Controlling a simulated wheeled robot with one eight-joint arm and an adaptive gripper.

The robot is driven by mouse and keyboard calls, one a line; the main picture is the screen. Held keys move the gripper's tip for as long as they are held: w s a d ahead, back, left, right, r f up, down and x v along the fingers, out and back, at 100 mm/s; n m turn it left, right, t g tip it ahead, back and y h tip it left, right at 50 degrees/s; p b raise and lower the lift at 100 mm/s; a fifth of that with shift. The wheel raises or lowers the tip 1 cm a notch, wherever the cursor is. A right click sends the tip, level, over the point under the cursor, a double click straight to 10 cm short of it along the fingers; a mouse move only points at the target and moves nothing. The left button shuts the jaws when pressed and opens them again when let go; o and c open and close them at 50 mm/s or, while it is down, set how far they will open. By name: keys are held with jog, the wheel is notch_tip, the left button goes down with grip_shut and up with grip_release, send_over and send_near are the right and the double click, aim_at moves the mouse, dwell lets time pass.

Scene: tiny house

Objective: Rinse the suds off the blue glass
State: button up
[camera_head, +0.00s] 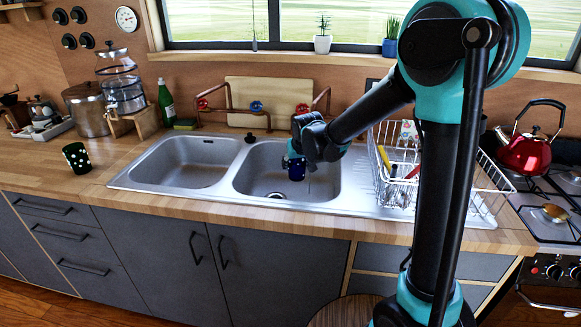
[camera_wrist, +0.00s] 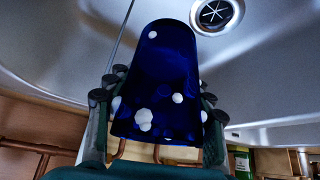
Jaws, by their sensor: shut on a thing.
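The blue glass (camera_head: 297,170) is in my gripper (camera_head: 295,158), over the right sink basin (camera_head: 262,190). In the wrist view the glass (camera_wrist: 172,70) is deep blue with several white suds blobs on its side, most near the end by my gripper. The fingers of my gripper (camera_wrist: 160,108) are shut on both sides of it. The sink drain (camera_wrist: 214,13) shows beyond the glass. Copper taps with a red knob and a blue knob (camera_head: 256,106) stand behind the sink. I cannot make out running water.
A dark glass with white spots (camera_head: 76,158) stands on the counter at left. The left basin (camera_head: 186,163) is empty. A dish rack (camera_head: 430,180) with utensils is right of the basin. A green bottle (camera_head: 166,103) and a red kettle (camera_head: 525,152) stand farther out.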

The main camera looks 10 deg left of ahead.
aim_at(292, 169)
jog(key=shift+w+d+f, duration=0.25)
jog(key=shift+w+d, duration=0.5)
jog(key=shift+w, duration=0.2)
jog(key=shift+w+d+f, duration=0.2)
jog(key=shift+w+d, duration=0.55)
jog(key=shift+w, duration=0.2)
jog(key=shift+d, duration=0.1)
jog(key=shift+s+d, duration=0.4)
jog(key=shift+s+a, duration=1.25)
jog(key=shift+s, duration=0.3)
jog(key=shift+s+a, duration=1.25)
jog(key=shift+s, duration=0.3)
jog(key=s+a+r, duration=0.3)
jog(key=s+r, duration=0.1)
